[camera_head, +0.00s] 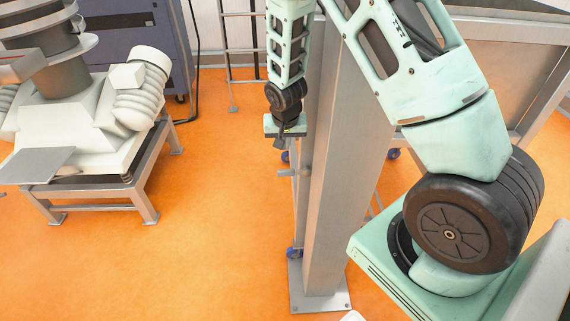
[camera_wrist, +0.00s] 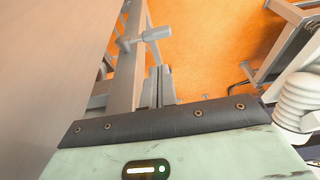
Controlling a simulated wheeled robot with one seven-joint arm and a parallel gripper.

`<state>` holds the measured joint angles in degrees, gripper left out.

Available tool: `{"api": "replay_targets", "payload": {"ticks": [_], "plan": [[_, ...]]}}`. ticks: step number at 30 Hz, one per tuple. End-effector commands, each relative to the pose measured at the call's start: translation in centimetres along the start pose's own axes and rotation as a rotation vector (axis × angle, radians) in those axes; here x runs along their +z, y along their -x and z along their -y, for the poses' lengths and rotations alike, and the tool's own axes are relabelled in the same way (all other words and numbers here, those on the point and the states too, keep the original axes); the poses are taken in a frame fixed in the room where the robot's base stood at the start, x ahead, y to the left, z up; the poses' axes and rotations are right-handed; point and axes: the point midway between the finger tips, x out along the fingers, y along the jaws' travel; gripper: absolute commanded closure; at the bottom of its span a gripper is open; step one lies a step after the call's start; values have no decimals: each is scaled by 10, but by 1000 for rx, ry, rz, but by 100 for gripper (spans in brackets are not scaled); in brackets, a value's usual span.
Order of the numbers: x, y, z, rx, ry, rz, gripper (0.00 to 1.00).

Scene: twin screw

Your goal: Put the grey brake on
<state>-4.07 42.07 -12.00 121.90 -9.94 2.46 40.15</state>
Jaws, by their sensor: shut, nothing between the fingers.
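A grey handle with a cylindrical end (camera_wrist: 148,36) sticks out sideways from a grey metal frame in the wrist view. It seems to be the grey brake, and it also shows as a small horizontal rod beside the post in the head view (camera_head: 289,173). My gripper (camera_head: 279,143) hangs pointing down above that handle in the head view. In the wrist view my gripper (camera_wrist: 163,88) shows slim grey fingers close together beyond a dark bar, shut and empty. The handle lies beyond the fingertips, apart from them.
A tall metal post (camera_head: 342,180) stands right of my gripper, with a base plate on the orange floor (camera_head: 210,230). A blue castor (camera_head: 294,253) shows beside it. A white machine (camera_head: 80,120) on a metal stand is at left. Floor between is clear.

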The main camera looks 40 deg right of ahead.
Motion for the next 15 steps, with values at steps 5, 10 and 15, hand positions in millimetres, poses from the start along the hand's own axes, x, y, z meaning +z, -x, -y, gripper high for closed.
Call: {"api": "replay_targets", "payload": {"ticks": [5, 10, 15], "plan": [[0, -35, -1, 2, 1, 3, 100], [1, -66, 0, 2, 3, 3, 100], [7, -90, -1, 2, 3, 3, 100]]}}
